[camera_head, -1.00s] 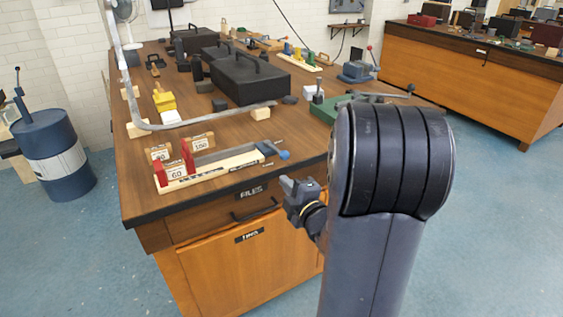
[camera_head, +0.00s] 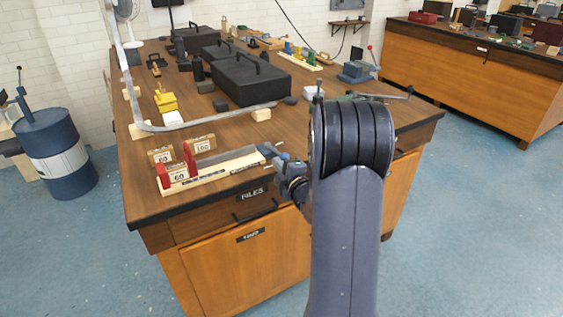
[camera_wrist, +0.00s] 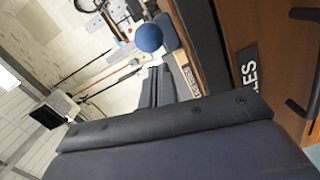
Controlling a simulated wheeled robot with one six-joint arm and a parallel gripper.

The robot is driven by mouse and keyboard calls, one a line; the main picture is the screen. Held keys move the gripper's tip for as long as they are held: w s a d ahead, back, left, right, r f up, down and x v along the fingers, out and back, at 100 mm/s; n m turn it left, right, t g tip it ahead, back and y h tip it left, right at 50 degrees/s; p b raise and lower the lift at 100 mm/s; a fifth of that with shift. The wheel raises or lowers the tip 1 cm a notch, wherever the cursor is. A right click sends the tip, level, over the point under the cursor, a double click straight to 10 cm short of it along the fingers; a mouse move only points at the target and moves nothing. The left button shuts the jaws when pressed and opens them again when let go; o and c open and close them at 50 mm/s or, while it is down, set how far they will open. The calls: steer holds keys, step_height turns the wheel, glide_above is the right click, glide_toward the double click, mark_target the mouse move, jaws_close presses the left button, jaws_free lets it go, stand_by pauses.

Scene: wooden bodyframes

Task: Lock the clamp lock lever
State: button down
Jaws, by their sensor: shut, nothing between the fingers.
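A wooden fixture board (camera_head: 228,172) lies along the near edge of the bench, with red uprights (camera_head: 162,165) at its left and a long grey bar above it. A small blue-grey handle or lever end (camera_head: 268,150) shows at its right end. In the wrist view a round blue knob (camera_wrist: 148,37) shows near the bench edge; I cannot tell for certain that it is the clamp lever's end. My gripper (camera_head: 278,159) is shut and empty, just right of the fixture's blue end. Whether they touch is unclear. A dark surface of mine fills the lower wrist view.
A black case (camera_head: 250,88) and a curved grey frame (camera_head: 190,126) lie further back. A lever with a dark ball (camera_head: 411,90) shows beyond my arm, which hides part of the bench. A blue drum (camera_head: 58,160) stands left.

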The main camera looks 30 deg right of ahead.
steer(key=shift+w+d, duration=0.1)
steer(key=shift+d, duration=0.3)
steer(key=shift+d+f, duration=0.1)
